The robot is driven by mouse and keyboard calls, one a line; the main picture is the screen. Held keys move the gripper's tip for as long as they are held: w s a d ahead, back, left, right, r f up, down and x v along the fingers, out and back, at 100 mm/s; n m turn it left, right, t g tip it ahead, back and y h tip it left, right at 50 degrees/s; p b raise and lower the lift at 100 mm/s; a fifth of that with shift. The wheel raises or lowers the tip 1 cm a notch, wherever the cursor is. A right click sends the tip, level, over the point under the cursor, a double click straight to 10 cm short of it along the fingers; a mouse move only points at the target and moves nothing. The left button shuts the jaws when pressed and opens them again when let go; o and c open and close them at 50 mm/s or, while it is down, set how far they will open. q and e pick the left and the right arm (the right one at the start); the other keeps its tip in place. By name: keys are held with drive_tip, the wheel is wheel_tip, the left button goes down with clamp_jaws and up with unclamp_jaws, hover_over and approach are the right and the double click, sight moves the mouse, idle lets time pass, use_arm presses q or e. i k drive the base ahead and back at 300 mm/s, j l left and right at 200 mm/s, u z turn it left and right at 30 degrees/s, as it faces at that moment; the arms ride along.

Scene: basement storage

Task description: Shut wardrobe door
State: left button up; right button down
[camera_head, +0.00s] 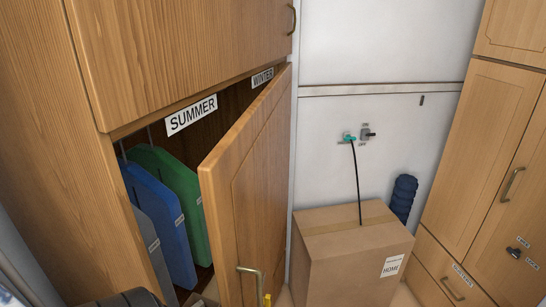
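The wardrobe (36,130) is light wood and fills the left side. Its lower door (262,178) stands ajar, hinged at the far right side and swung out toward me. A metal handle (250,270) sits low on the door near its free edge. Through the gap I see a grey, a blue (163,213) and a green (178,185) flat item inside. SUMMER (191,115) and WINTER (262,77) labels are above the opening. The upper wardrobe door (180,50) is shut. I see neither of my grippers.
A cardboard box (345,265) marked HOME stands right of the door, with a dark blue roll (402,195) behind it. A black object (130,298) lies at the bottom edge, below the opening. Another wooden cabinet (490,150) is at the right.

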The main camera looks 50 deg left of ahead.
sight(243, 181)
drive_tip(key=l+u, duration=0.2)
drive_tip(key=u, duration=1.55)
